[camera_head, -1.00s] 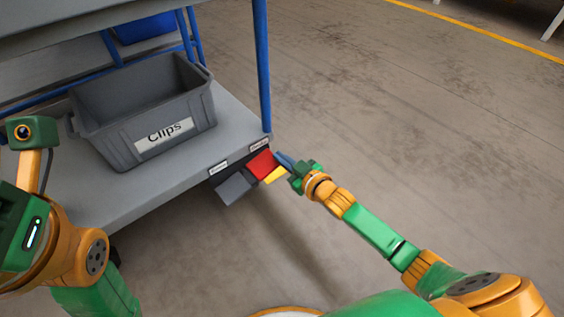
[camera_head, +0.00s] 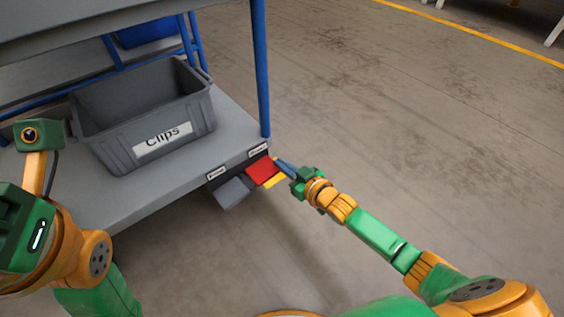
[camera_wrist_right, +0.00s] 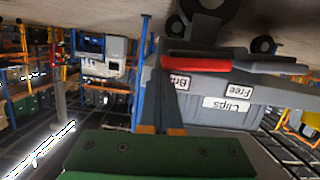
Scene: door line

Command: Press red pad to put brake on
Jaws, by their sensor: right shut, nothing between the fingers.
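The red pad (camera_head: 262,172) sticks out from the lower shelf's front corner, below a small label. In the right wrist view the red pad (camera_wrist_right: 235,63) is a long red bar above labels reading "Br..." and "Free". A grey pad (camera_head: 232,192) sits left of the red one under its own label. My right gripper (camera_head: 280,163) is shut and empty, its blue fingertips at the right edge of the red pad. I cannot tell if they touch it. My left arm (camera_head: 65,255) is at the left; its gripper fingers do not show.
A grey bin labelled "Clips" (camera_head: 150,120) stands on the cart's lower shelf (camera_head: 150,190). A blue post (camera_head: 261,70) rises at the shelf corner. A small yellow piece (camera_head: 275,182) shows beside the red pad. The floor to the right is clear.

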